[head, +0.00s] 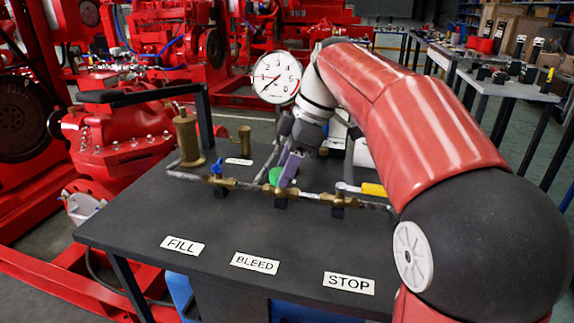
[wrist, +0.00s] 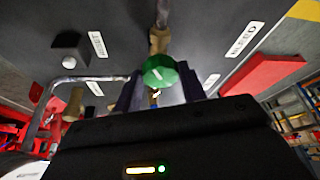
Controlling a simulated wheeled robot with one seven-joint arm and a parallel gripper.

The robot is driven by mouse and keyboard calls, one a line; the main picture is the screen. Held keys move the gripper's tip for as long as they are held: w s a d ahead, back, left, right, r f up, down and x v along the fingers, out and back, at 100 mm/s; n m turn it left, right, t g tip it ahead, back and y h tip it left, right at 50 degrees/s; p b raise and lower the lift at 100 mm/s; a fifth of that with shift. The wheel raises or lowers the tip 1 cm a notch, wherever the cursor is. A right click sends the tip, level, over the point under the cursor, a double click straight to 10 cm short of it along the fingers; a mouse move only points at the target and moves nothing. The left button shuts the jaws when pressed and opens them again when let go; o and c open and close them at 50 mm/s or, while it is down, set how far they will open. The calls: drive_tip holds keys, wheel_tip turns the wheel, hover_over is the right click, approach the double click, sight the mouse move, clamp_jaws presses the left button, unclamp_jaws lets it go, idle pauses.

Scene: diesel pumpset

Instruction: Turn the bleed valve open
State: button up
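The bleed valve is the middle one in the pipe row on the dark table, behind the BLEED label (head: 255,263). Its green handle (head: 275,175) is partly covered by my gripper in the head view. In the wrist view the round green handle (wrist: 160,70) sits between my two fingers, with a brass body (wrist: 159,40) beyond it. My gripper (wrist: 160,92) has its fingers apart, one on each side of the handle; I cannot tell whether they touch it. In the head view one purple finger (head: 290,168) shows just right of the handle.
A blue-handled valve (head: 217,168) stands left behind FILL (head: 182,246), and a yellow-handled one (head: 373,189) right behind STOP (head: 348,284). A pressure gauge (head: 276,78) stands behind. Brass cups (head: 187,140) rise at left.

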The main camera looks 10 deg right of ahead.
drive_tip(key=o, duration=0.4)
drive_tip(key=v, duration=0.7)
drive_tip(key=shift+r, duration=0.4)
drive_tip(key=shift+d, duration=0.1)
